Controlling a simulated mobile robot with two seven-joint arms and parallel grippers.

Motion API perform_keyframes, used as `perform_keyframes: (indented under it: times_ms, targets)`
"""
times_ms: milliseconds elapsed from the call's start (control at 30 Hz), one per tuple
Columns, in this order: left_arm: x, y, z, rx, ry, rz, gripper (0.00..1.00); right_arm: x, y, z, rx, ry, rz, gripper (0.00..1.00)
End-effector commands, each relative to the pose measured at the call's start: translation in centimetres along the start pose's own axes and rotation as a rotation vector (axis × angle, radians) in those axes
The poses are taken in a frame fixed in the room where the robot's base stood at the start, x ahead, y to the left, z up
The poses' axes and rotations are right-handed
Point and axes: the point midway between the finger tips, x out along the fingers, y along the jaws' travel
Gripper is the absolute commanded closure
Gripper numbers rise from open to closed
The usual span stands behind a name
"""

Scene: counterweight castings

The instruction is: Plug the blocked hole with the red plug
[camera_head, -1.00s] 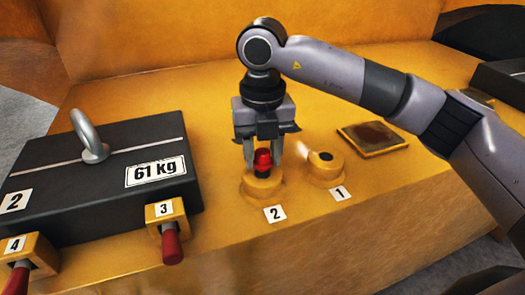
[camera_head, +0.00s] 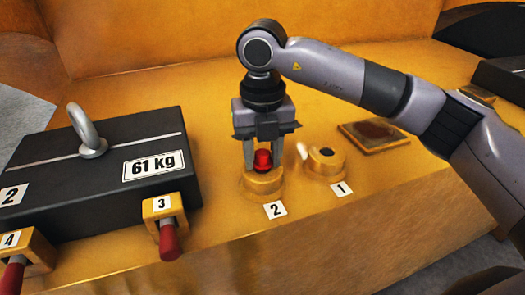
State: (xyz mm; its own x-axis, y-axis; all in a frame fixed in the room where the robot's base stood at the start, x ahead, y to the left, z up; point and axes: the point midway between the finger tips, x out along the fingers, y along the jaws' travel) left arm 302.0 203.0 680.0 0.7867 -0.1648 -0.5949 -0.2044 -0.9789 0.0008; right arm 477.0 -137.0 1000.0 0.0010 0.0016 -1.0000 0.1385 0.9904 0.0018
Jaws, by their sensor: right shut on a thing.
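My right gripper (camera_head: 262,160) points straight down, its fingers shut on the red plug (camera_head: 262,159). The plug is upright over the round yellow boss (camera_head: 263,186) beside label 2. The plug's lower end is dark, and I cannot tell whether it sits in the boss's hole or just above it. To the right, the boss labelled 1 (camera_head: 326,170) shows a dark round opening, with a small white wisp at its upper left. My left gripper is not in view.
A black casting (camera_head: 100,200) marked 61 kg, with a metal lifting eye (camera_head: 86,130), lies left of the gripper. A square plate with a dark recess (camera_head: 347,131) lies behind boss 1. A yellow wall rises at the back.

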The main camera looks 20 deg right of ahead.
Motion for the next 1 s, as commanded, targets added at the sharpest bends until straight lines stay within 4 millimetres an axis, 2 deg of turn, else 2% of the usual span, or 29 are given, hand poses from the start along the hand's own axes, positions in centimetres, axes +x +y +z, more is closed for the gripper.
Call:
perform_keyframes:
  times_ms: [200,1000]
  targets:
    - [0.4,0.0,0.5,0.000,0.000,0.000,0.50,0.8,0.0,0.0,0.000,0.000,0.000,0.89]
    - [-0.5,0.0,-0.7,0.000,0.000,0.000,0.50,-1.5,0.0,0.0,0.000,0.001,0.000,0.89]
